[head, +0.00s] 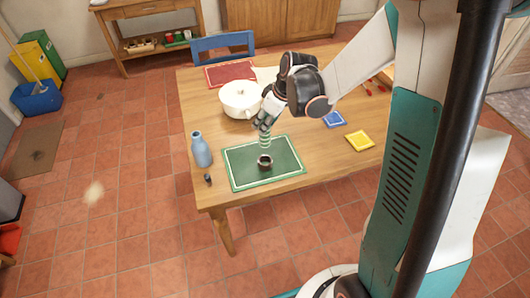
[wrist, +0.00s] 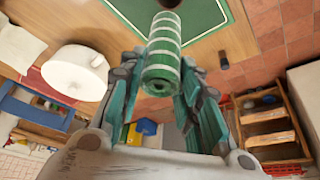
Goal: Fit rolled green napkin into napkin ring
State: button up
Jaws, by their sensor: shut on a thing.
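My gripper (head: 266,122) is shut on the rolled green napkin (head: 265,141), which has pale stripes and hangs roughly upright. In the wrist view the napkin (wrist: 163,50) sits between the green fingers (wrist: 163,82), its near end facing the camera. The dark napkin ring (head: 265,161) stands on the green placemat (head: 240,170), directly below the napkin's lower end in the head view. In the wrist view part of the ring (wrist: 168,3) shows at the top edge beyond the napkin. I cannot tell whether napkin and ring touch.
A blue bottle (head: 201,149) and a small dark object (head: 208,179) stand left of the placemat. A white pot (head: 239,98) is behind it. Blue (head: 334,119) and yellow (head: 359,140) folded cloths lie to the right. A red placemat (head: 230,73) lies at the back.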

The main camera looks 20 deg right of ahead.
aim_at(265, 147)
notch_tip(265, 147, down, 13)
jog(key=b, duration=0.3)
jog(key=shift+r, duration=0.2)
jog(key=shift+b, duration=0.3)
jog(key=o, duration=0.6)
jog(key=shift+f, duration=0.2)
jog(key=o, duration=0.5)
jog(key=shift+c, duration=0.2)
jog(key=shift+r, duration=0.1)
